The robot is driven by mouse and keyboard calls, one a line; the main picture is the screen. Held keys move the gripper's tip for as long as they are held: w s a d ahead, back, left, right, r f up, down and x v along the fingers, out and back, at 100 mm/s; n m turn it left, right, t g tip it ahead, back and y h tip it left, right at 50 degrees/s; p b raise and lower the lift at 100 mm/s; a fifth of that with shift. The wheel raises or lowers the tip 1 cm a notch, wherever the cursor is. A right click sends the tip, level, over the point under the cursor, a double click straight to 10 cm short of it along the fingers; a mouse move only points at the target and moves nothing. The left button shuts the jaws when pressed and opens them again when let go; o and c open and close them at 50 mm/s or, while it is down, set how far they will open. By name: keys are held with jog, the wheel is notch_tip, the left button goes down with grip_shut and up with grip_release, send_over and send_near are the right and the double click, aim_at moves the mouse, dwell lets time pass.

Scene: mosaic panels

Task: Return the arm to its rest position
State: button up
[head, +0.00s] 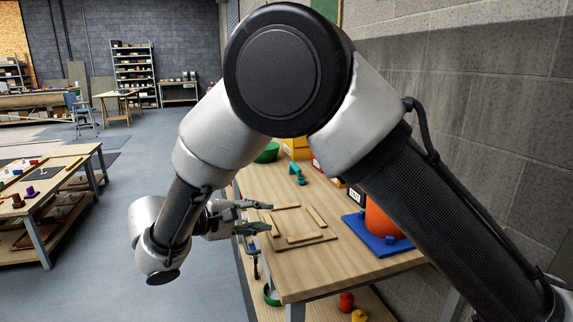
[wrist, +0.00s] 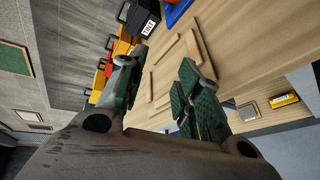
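My gripper (head: 258,217) is in the middle of the head view, at the left edge of a wooden workbench (head: 330,258), with its fingers pointing right over the bench. Its two green-padded fingers are spread apart with nothing between them. In the wrist view my gripper (wrist: 160,85) also shows open and empty, with the bench top beyond it. My arm is bent, with its elbow high across the head view, and it hides part of the bench.
A wooden frame (head: 304,239) lies on the bench near the fingers. A blue tray (head: 378,243) with an orange object (head: 382,220) stands to the right. A teal object (head: 298,174) and a green bowl (head: 267,153) are farther back. Another table (head: 62,165) is left; grey floor lies between.

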jog(key=s+d+f+g, duration=0.1)
jog(key=s+d+f+n+g, duration=0.1)
jog(key=d, duration=0.1)
jog(key=shift+s+d+f+n+y, duration=0.2)
jog(key=shift+f+n+y, duration=0.1)
jog(key=shift+f, duration=0.1)
jog(key=d, duration=0.1)
jog(key=s+d+g, duration=0.1)
jog(key=shift+d+f+g+y, duration=0.1)
jog(key=shift+d+g+y, duration=0.2)
jog(key=shift+d, duration=0.05)
jog(key=s+d+r+m+y, duration=0.3)
jog(key=s+d+r+m, duration=0.1)
jog(key=d, duration=0.8)
jog(key=s+d+r+m+y, duration=0.3)
jog(key=s+d+r+m, duration=0.1)
jog(key=d, duration=0.8)
jog(key=s+d+r+m+g+y, duration=0.1)
jog(key=s+d+r+m+y, duration=0.3)
jog(key=s+d, duration=0.4)
jog(key=d+r, duration=0.1)
jog(key=d, duration=0.4)
jog(key=shift+r, duration=0.25)
